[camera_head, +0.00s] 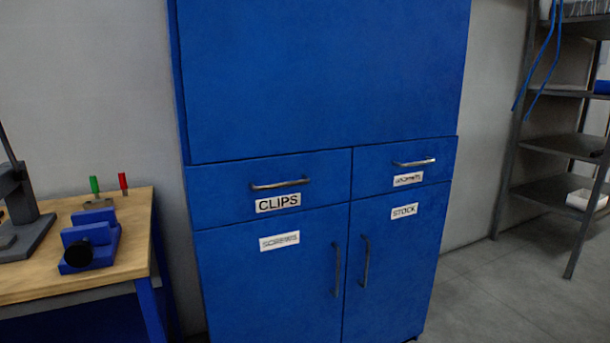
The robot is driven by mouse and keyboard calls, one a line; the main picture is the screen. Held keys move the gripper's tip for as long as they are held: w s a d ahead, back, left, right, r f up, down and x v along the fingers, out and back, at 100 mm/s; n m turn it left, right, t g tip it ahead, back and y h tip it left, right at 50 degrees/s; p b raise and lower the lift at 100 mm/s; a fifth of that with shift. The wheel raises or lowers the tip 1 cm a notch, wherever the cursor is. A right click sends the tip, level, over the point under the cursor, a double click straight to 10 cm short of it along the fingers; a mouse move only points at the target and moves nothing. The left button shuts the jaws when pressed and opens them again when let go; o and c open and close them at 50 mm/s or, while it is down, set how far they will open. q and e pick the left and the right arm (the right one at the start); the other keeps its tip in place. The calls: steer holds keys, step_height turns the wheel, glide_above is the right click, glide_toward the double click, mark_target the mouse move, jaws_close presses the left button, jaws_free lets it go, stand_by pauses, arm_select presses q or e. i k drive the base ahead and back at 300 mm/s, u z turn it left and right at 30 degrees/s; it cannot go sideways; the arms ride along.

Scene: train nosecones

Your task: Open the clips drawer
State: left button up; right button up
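The clips drawer (225,195) is the left one of two drawers in a tall blue cabinet (320,80). It is shut, with its front flush with the cabinet. A metal bar handle (280,184) runs across its upper middle. A white label (278,203) reading CLIPS sits just below the handle. Neither of my grippers shows in the head view.
A second shut drawer (403,165) is at the right. Two shut doors with upright handles (336,269) (365,262) are below. A wooden workbench (130,240) with a blue vise (92,240) stands left. Grey shelves (560,145) stand right, beyond clear floor (490,290).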

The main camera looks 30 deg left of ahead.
mark_target(230, 192)
steer(key=u, duration=0.5)
steer(key=i, duration=1.05)
steer(key=u, duration=0.9)
